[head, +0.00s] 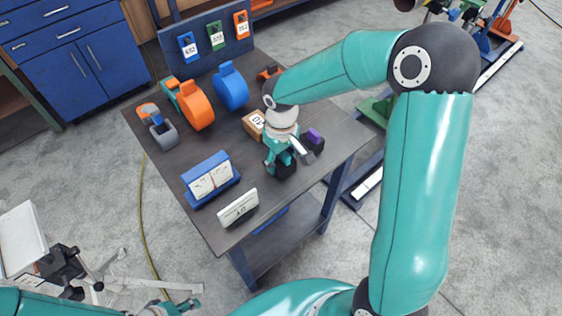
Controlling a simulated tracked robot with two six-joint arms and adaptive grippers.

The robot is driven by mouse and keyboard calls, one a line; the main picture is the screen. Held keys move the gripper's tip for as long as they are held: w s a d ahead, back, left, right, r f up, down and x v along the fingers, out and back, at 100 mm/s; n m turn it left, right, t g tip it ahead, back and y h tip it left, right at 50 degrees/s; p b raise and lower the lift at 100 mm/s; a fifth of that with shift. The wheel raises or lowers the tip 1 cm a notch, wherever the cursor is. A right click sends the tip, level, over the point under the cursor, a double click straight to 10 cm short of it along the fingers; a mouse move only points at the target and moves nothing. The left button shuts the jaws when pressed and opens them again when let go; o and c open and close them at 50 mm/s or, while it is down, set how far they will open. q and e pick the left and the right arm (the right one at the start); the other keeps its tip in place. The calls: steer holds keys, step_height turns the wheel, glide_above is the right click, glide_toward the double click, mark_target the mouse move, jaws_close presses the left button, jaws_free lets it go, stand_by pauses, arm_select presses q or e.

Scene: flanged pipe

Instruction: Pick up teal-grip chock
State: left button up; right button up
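My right gripper (285,158) points down over the front right part of the dark workbench (232,226). A dark block (287,169) shows right under its fingers, probably the teal-grip chock; the gripper hides most of it, and its grip cannot be told apart from my teal fingers. I cannot tell whether the fingers are closed on it. A similar dark chock with a purple grip (314,139) stands just right of the gripper. My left gripper (172,308) shows only partly at the bottom left edge, and its opening is unclear.
A cardboard box (254,124) stands just behind the gripper. Blue (231,87) and orange (196,105) rounded pieces stand farther back. A blue stand with white cards (209,178) and a white label sign (238,207) stand at the front left.

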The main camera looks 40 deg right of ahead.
steer(key=c, duration=0.5)
steer(key=shift+r, duration=0.15)
